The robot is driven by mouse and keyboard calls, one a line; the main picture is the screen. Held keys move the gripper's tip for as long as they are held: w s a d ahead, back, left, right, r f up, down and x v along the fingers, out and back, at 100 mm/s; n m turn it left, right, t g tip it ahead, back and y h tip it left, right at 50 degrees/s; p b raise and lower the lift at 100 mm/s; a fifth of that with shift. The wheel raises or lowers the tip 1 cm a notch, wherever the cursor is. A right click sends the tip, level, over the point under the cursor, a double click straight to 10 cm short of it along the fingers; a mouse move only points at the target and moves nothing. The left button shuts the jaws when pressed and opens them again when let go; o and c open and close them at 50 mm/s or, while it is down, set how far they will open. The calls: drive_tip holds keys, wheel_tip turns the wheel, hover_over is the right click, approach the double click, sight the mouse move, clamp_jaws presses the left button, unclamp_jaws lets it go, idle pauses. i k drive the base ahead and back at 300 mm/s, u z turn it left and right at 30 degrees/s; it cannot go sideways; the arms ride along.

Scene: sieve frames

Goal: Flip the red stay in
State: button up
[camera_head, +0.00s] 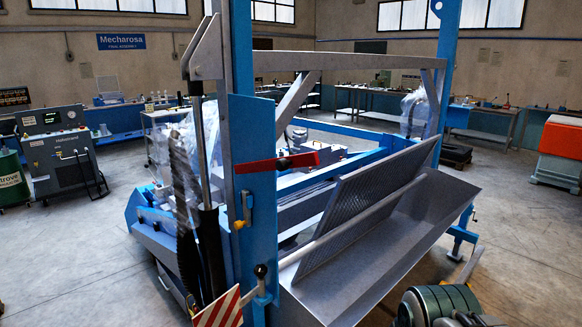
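The red stay (277,163) is a flat red bar at the upper part of the blue upright post (243,130). It sticks out to the right of the post, close to level, and a dark fitting shows near its middle. Its right end reaches over the open frame behind. What its left end is fixed to is hard to make out. My gripper cannot be made out in this view.
A perforated grey screen (368,200) stands tilted over a grey metal trough (420,222) right of the post. A black-knobbed lever (260,275) and a red-and-white striped plate (217,308) are low in front. A dark ribbed cylinder shape (440,303) fills the bottom right. Open floor lies at left.

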sight(281, 165)
drive_tip(key=z, duration=0.5)
drive_tip(key=k, duration=1.25)
drive_tip(key=i, duration=0.4)
drive_tip(key=u, duration=0.75)
drive_tip(key=i, duration=1.25)
drive_tip(key=z, duration=0.5)
